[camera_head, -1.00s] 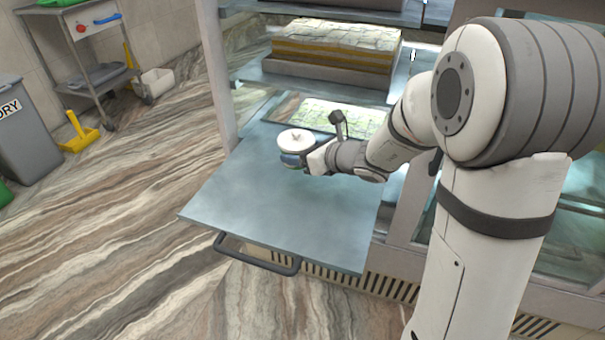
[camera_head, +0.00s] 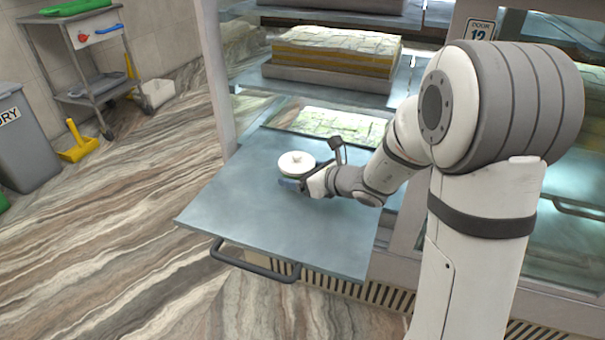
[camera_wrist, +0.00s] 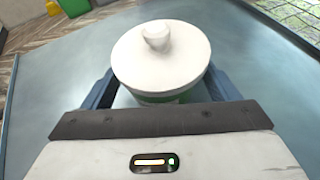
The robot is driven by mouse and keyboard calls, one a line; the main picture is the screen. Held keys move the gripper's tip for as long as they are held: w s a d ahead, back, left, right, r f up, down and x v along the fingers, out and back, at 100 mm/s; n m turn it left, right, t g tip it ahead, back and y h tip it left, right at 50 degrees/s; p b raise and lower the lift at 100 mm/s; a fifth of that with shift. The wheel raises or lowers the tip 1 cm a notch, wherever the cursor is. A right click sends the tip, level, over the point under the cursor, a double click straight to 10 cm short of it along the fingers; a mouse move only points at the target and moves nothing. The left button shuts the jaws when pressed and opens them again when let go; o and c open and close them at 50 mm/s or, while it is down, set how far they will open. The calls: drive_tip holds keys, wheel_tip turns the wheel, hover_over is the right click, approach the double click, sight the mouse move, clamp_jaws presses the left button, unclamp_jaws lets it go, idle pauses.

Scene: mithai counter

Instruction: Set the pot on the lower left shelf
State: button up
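The pot (camera_head: 297,165) has a round white lid with a knob. In the wrist view the pot (camera_wrist: 160,65) also shows a green band below the lid. It looks upright on the flat blue-grey panel (camera_head: 250,220) that juts out from the lower left of the cabinet. My gripper (camera_head: 289,185) reaches it from the right. In the wrist view my blue fingers (camera_wrist: 161,88) are on both sides of the pot, with what look like gaps to its body. The fingers look open. The pot's base is mostly hidden.
The panel has a dark handle (camera_head: 255,262) on its outer edge. Behind it, the lower compartment holds a green-topped slab (camera_head: 340,124). A shelf above holds a layered sweet block (camera_head: 335,52). A trolley (camera_head: 85,50), grey bin (camera_head: 25,140) and yellow scoop (camera_head: 79,146) stand left.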

drive_tip(key=shift+o, duration=0.5)
drive_tip(key=shift+r, duration=0.1)
